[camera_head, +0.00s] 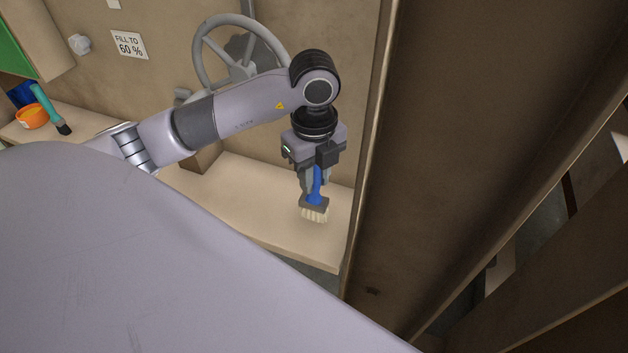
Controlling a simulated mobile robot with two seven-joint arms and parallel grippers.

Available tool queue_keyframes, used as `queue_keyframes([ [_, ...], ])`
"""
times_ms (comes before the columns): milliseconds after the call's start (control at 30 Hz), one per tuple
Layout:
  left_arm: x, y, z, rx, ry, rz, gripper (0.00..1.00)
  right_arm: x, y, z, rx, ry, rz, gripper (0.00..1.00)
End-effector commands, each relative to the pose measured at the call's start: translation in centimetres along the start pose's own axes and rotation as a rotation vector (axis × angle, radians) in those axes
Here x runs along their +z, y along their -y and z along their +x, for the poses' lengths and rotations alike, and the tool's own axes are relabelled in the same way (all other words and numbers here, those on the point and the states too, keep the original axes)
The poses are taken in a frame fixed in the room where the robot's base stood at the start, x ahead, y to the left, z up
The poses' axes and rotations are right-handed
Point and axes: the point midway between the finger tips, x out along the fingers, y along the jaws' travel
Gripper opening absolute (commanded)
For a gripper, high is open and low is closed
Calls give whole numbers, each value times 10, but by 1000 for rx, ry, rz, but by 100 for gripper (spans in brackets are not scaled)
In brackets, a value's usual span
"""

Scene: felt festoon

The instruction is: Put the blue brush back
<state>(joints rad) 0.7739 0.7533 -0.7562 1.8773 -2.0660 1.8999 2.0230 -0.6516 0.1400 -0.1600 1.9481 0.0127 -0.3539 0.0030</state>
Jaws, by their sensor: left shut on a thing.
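The blue brush (316,190) has a blue handle, a dark collar and pale bristles that point down. My left gripper (316,180) is shut on its handle and holds it upright, bristles lowest, over the right part of the tan bench (270,215). I cannot tell whether the bristles touch the bench top. The upper end of the handle is hidden by the gripper. My right gripper is not in view.
A grey handwheel (204,55) is on the wall behind my left arm. A sign reading "FILL TO 60 %" (129,44) hangs left of it. An orange pot (32,117) and a teal-handled brush (47,106) are at far left. A brown upright panel (440,120) stands close right of the gripper.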

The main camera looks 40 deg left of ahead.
Motion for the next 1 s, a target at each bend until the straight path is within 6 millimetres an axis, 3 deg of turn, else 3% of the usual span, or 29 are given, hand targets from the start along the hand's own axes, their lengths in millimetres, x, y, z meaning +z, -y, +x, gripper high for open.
queue_keyframes([
  [100, 0, -1, 17, 4, -1, 0, 0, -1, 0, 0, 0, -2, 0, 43],
  [467, 0, 0, 22, 0, 0, 1, 0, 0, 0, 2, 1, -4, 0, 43],
  [500, 0, 0, 22, 0, 0, 1, 31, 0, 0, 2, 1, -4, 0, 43],
  [567, 0, 0, 21, 0, 0, 1, 50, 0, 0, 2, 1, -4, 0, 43],
  [867, 0, 0, 20, 1, 0, 0, 50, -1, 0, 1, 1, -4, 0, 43],
  [1000, 0, 0, 11, -1, 0, 0, 50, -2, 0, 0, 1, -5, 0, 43],
])
